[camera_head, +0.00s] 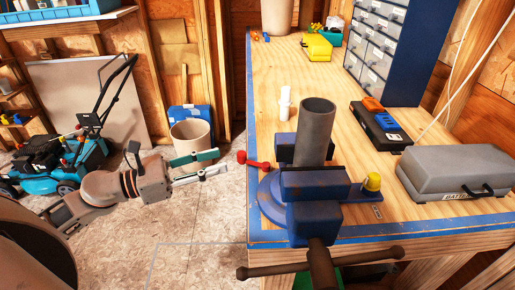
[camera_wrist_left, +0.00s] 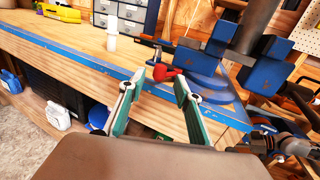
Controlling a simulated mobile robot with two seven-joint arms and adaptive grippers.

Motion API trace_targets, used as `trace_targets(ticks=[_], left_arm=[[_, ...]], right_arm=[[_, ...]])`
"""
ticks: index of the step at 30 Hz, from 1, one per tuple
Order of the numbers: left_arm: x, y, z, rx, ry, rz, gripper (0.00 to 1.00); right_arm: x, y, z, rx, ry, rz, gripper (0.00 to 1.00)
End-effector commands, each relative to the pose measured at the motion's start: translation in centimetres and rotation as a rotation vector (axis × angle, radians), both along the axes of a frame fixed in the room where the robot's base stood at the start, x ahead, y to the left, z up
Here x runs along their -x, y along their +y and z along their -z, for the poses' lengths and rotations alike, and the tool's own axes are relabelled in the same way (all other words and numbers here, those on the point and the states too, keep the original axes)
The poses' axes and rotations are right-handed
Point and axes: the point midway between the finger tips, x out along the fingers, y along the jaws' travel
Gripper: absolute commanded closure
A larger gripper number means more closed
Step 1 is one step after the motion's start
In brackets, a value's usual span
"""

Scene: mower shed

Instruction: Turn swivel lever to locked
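A blue bench vise (camera_head: 303,190) sits at the left edge of the workbench, with a dark grey pipe (camera_head: 315,130) upright in its jaws. A red swivel lever (camera_head: 253,161) with a round knob sticks out from the vise's left side; it also shows in the left wrist view (camera_wrist_left: 168,73). My left gripper (camera_head: 222,162) is open and empty, left of the lever. Its green-padded fingers (camera_wrist_left: 160,80) point toward the lever, which appears beyond and between the tips, apparently without contact. My right gripper does not show in the head view.
The workbench (camera_head: 272,95) holds a white bottle (camera_head: 284,103), a grey case (camera_head: 455,172), an orange-and-blue-topped black box (camera_head: 380,123) and a drawer cabinet (camera_head: 375,40). The vise's dark handle bar (camera_head: 275,268) juts out in front. A mower and a bin (camera_head: 191,142) stand left; the floor between is clear.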

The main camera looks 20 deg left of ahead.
Motion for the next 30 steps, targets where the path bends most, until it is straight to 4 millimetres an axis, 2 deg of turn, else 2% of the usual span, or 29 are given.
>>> trace_targets(ticks=[5, 19, 30], left_arm=[[-0.6, -0.6, -0.3, -0.025, -0.019, 0.008, 0.67], [-4.8, -4.4, -0.4, -0.020, -0.016, 0.004, 0.67], [-5.7, -5.3, -0.1, -0.020, -0.013, 0.004, 0.67]], right_arm=[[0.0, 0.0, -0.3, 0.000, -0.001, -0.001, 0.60], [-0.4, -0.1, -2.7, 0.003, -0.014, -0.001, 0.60], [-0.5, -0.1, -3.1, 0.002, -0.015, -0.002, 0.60]])
